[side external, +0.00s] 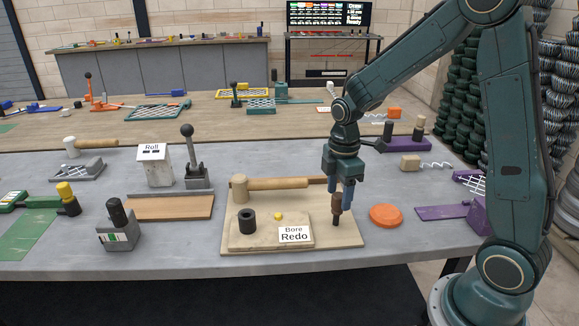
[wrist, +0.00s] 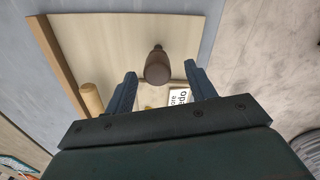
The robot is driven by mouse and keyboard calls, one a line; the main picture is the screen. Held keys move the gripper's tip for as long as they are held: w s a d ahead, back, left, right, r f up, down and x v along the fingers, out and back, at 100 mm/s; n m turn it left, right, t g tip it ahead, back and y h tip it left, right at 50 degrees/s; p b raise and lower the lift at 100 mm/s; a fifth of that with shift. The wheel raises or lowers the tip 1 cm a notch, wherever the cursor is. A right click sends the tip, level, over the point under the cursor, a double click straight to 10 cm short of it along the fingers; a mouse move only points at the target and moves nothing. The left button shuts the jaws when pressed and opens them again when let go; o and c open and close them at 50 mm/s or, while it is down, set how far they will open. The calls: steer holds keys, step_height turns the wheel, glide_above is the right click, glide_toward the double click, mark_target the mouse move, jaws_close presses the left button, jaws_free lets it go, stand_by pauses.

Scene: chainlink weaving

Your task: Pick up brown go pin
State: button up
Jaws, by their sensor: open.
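The brown go pin (side external: 336,207) stands upright on the right part of the pale wooden board (side external: 345,240). My gripper (side external: 342,190) points down over it, with its fingers around the pin's upper part. In the wrist view the pin (wrist: 158,66) shows between the two open fingers, with a gap on each side. The fingers do not close on it. The side external view hides part of the pin's top behind the fingers.
A wooden mallet (side external: 275,184) lies along the board's back. A dark cylinder (side external: 247,221), a yellow knob (side external: 278,215) and a "Bore Redo" card (side external: 295,235) are on the raised block left of the pin. An orange disc (side external: 386,215) lies close to the right.

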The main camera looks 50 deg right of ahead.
mark_target(337, 207)
steer(key=shift+d+f, duration=0.15)
steer(key=shift+f, duration=2.45)
steer(key=shift+w, duration=0.1)
steer(key=c, duration=1.1)
